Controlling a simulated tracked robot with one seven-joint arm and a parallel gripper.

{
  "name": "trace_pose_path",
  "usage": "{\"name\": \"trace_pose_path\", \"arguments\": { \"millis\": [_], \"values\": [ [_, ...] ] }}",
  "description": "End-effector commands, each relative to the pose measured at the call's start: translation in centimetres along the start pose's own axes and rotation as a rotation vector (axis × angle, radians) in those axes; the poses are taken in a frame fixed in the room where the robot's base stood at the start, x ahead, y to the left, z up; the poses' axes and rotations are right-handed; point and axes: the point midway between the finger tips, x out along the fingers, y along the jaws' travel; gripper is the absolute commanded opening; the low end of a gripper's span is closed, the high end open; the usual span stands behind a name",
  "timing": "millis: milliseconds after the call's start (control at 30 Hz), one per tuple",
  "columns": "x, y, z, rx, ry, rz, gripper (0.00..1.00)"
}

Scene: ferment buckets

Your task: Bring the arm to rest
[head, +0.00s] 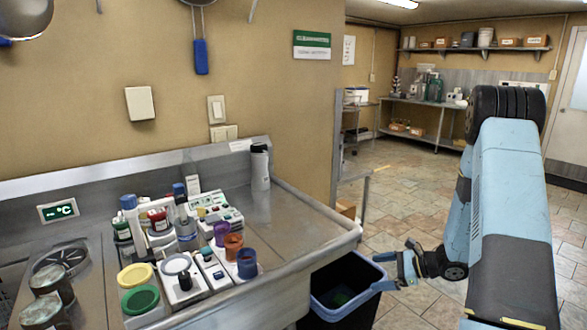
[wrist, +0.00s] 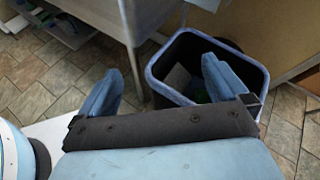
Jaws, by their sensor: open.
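My gripper (head: 398,268) hangs low at the right of the counter in the head view, beside the black bin. In the wrist view its two blue fingers (wrist: 160,88) stand wide apart with nothing between them. My blue arm fills the right side of the head view, bent down toward the floor. The gripper points toward the counter's side, and its right finger overlaps the bin's near rim in the wrist view. I cannot tell whether it touches the rim.
The black bin (head: 345,290) stands on the tiled floor by the metal counter (head: 305,228); it also shows in the wrist view (wrist: 259,79). Bottles, colored cups and small devices crowd the counter. A wall end (head: 338,130) stands behind. Open floor (head: 405,185) lies beyond my arm.

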Motion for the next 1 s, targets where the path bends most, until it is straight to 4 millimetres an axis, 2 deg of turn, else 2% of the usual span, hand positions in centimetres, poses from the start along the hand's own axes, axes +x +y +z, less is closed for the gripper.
{"name": "trace_pose_path", "arguments": {
  "millis": [33, 100, 400, 700, 1000],
  "values": [
    [-0.3, 0.0, 1.8, -0.048, 0.007, 0.026, 1.00],
    [-0.7, 0.3, 4.0, -0.109, 0.017, 0.064, 1.00],
    [-2.7, 2.6, 12.2, -0.373, 0.077, 0.227, 1.00],
    [-5.2, 5.8, 18.9, -0.640, 0.163, 0.372, 1.00],
    [-8.3, 9.4, 24.1, -0.907, 0.277, 0.498, 1.00]
  ]
}}
